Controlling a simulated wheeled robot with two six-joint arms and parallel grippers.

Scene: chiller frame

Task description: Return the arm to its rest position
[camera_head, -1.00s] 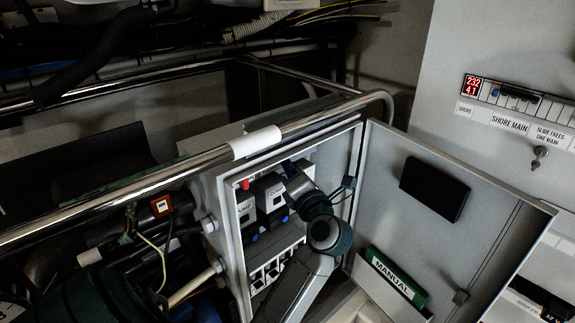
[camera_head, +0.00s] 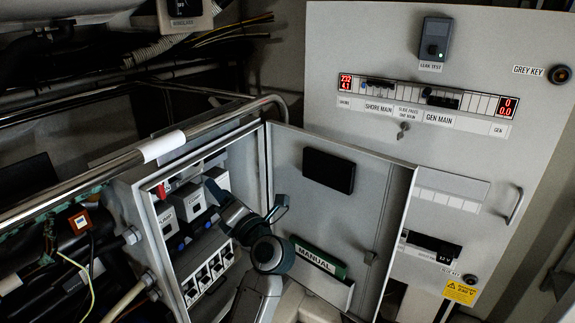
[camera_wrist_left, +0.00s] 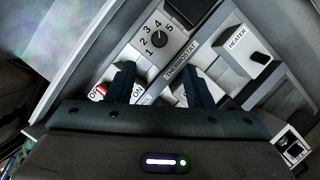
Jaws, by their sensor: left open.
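My left arm comes up from the bottom of the head view. Its gripper (camera_head: 218,192) is inside the opening of the grey box (camera_head: 150,240), in front of the row of white switch modules (camera_head: 167,220). In the left wrist view the two dark fingers (camera_wrist_left: 160,88) stand apart with nothing between them. Between and beyond them show the thermostat label (camera_wrist_left: 181,61), the numbered dial (camera_wrist_left: 159,39) and the heater switch (camera_wrist_left: 260,57). A red switch (camera_wrist_left: 100,91) marked OFF and ON sits by the left finger. My right gripper is out of view.
The box door (camera_head: 340,215) stands open to the right, with a green manual (camera_head: 320,261) in its pocket. A metal rail (camera_head: 100,172) runs above the box. Cables and pipes (camera_head: 75,245) crowd the left. A grey panel (camera_head: 400,40) stands behind.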

